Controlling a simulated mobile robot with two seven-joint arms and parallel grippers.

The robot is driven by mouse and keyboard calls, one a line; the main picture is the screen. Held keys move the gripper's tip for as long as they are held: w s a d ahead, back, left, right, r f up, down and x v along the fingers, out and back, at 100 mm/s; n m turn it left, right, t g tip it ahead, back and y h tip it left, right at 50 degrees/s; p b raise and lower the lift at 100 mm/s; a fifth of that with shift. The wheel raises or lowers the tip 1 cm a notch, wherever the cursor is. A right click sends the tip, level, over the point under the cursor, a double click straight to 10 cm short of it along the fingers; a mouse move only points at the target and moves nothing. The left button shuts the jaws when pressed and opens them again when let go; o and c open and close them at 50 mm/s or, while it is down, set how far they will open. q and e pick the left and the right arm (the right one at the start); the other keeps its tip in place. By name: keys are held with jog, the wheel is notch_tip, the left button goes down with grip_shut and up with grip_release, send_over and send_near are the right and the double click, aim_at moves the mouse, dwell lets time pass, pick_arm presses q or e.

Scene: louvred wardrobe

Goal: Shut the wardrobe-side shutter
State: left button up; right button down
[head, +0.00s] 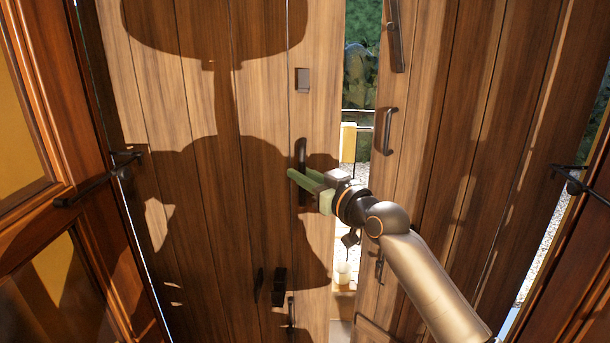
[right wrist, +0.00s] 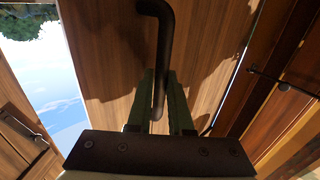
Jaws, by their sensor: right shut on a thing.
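Two wooden plank shutters stand in front of me: a left shutter (head: 220,150) and a right shutter (head: 440,150). An open vertical gap between them shows the outdoors. The left shutter has a dark vertical handle (head: 302,150) near its free edge. My right gripper (head: 299,180) is shut on this handle, its green fingers on either side of the bar. In the right wrist view the handle (right wrist: 163,50) runs down between the fingers (right wrist: 165,95). Which shutter is the wardrobe-side one, I cannot tell. My left gripper is not in view.
The right shutter carries its own handle (head: 389,131) and a bolt (head: 395,40). Open glazed frames stand at the far left (head: 50,150) and far right (head: 580,270), with dark stays (head: 98,185) reaching toward the shutters. Latch hardware (head: 279,286) sits low on the left shutter.

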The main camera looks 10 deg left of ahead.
jog(key=shift+s+a, duration=0.2)
jog(key=shift+s, duration=0.1)
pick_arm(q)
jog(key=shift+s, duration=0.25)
pick_arm(e)
jog(key=shift+a+f, duration=0.1)
jog(key=shift+s+a+f, duration=0.1)
jog(key=shift+s, duration=0.05)
jog(key=c, duration=0.8)
grip_release()
jog(key=shift+s, duration=0.1)
jog(key=shift+c, duration=0.2)
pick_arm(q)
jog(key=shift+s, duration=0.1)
pick_arm(e)
jog(key=shift+r, duration=0.2)
jog(key=shift+d, duration=0.2)
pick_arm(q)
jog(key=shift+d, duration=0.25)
pick_arm(e)
jog(key=v, duration=1.2)
